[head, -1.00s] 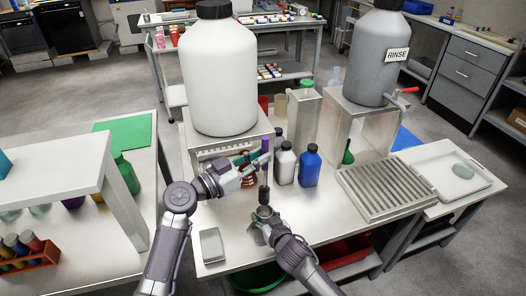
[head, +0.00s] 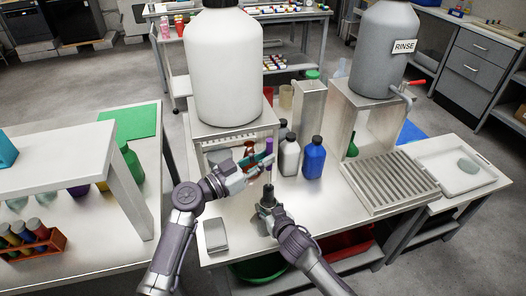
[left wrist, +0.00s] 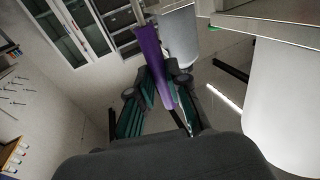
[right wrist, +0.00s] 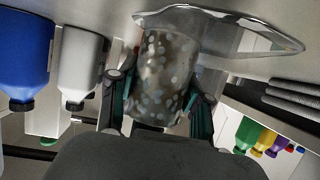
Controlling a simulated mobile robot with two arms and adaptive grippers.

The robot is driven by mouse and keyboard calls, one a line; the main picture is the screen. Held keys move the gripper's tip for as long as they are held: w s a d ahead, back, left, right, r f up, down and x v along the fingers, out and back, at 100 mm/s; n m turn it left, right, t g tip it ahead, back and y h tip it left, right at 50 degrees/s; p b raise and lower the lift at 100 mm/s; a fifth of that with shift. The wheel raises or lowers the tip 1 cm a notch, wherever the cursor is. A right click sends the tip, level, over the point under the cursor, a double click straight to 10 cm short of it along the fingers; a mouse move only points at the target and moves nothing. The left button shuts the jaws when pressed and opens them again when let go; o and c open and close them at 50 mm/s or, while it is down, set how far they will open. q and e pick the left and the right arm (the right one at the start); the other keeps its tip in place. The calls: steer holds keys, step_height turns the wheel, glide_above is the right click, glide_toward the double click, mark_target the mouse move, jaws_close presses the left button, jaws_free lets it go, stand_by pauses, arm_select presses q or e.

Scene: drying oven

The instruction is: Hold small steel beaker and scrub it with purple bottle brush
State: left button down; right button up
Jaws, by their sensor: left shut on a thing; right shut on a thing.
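The purple bottle brush (head: 269,147) stands upright in my left gripper (head: 263,163), which is shut on its handle. The purple handle also shows in the left wrist view (left wrist: 153,65). The brush's dark bristle end points down at the small steel beaker (head: 266,209); I cannot tell how far it is inside. My right gripper (head: 267,214) is shut around the beaker, low over the table front. In the right wrist view the beaker (right wrist: 165,78) has a speckled, dirty-looking wall between the fingers. Its inside is hidden.
A blue bottle (head: 314,158) and a white bottle (head: 289,156) stand just right of the brush. A large white carboy (head: 224,70) is behind. A ridged drain rack (head: 389,183) and a grey RINSE tank (head: 384,45) are right. A small grey block (head: 215,235) lies front left.

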arm_select(q)
step_height(320, 180, down, 6)
steer(key=shift+f, duration=0.2)
stand_by(0.5)
steer(key=shift+f, duration=0.7)
stand_by(1.0)
steer(key=shift+w+d, duration=0.1)
steer(key=shift+d, duration=0.05)
